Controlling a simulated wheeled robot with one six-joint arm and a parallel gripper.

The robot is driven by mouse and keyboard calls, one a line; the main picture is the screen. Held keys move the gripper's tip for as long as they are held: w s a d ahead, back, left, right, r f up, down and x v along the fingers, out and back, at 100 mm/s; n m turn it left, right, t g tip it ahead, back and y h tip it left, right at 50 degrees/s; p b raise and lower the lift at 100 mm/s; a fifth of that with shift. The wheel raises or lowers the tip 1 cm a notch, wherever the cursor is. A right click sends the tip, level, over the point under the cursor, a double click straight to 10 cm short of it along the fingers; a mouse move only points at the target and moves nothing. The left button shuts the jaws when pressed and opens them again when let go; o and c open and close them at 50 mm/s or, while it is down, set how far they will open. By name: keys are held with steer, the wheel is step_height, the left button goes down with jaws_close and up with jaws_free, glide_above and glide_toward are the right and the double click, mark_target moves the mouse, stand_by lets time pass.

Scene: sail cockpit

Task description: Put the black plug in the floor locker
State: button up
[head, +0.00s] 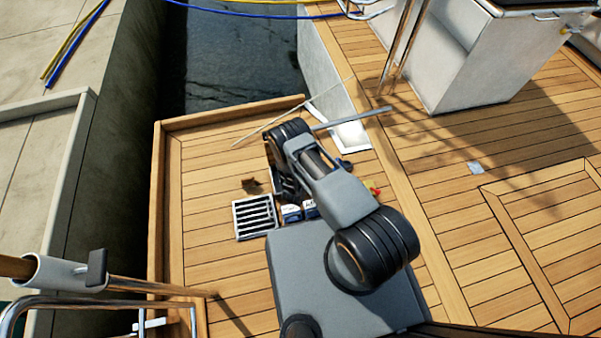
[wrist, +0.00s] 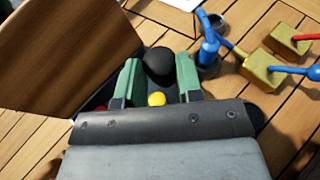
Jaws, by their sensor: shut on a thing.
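My gripper (wrist: 160,85) is shut on the black plug (wrist: 159,61), a dark rounded piece between its two green fingers in the wrist view. A small yellow round thing (wrist: 156,99) shows just below the plug. A brown wooden panel (wrist: 70,45) stands tilted at the left of the fingers, with a dark area beside it. It may be the lid of the floor locker, but I cannot tell. The inside of the locker is not clearly seen. In the head view my arm hides the gripper and plug over the wooden deck.
Brass blocks (wrist: 262,68) with blue and red handles lie right of the fingers. In the head view, a slotted grate (head: 255,217) and small blue-and-white boxes (head: 291,213) lie near my arm. A raised wooden edge (head: 158,215) bounds the deck's left.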

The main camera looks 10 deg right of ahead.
steer(key=shift+w+a+f+b, duration=0.45)
steer(key=shift+w+f+b, duration=0.7)
steer(key=shift+f, duration=0.5)
steer(key=shift+w+a+f+b, duration=0.4)
steer(key=shift+w+f+b, duration=0.7)
steer(key=shift+f, duration=0.6)
steer(key=shift+w+a+f+b, duration=0.45)
steer(key=shift+w+f+b, duration=0.7)
steer(key=shift+f, duration=0.5)
steer(key=shift+w+f, duration=0.1)
steer(key=shift+f, duration=0.1)
steer(key=shift+f, duration=0.4)
